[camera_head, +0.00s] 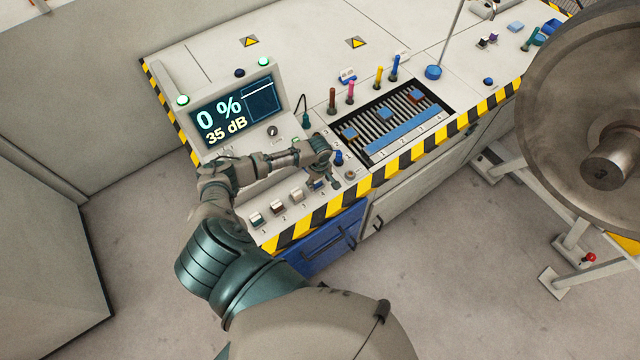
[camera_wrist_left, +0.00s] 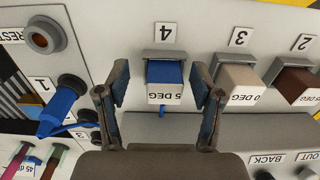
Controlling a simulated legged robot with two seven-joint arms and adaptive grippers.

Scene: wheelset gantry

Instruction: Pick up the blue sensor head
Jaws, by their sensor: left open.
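The blue sensor head, a small blue block with a white face marked "5 DEG" (camera_wrist_left: 166,80), sits in the grey slot labelled 4. In the head view it is mostly hidden by my left gripper (camera_head: 322,170) at the console's front right. My left gripper (camera_wrist_left: 160,92) is open. In the wrist view its two fingers stand on either side of the block, with a visible gap at each side. The gripper appears empty; whether it touches the block cannot be told. My right gripper is not in view.
A pale head (camera_wrist_left: 238,82) and a brown head (camera_wrist_left: 294,86) sit beside it in slots 3 and 2. On the other side is a blue-handled part (camera_wrist_left: 64,104) in a holder. The lit screen (camera_head: 237,108) stands behind my arm. A rod tray (camera_head: 392,125) lies right.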

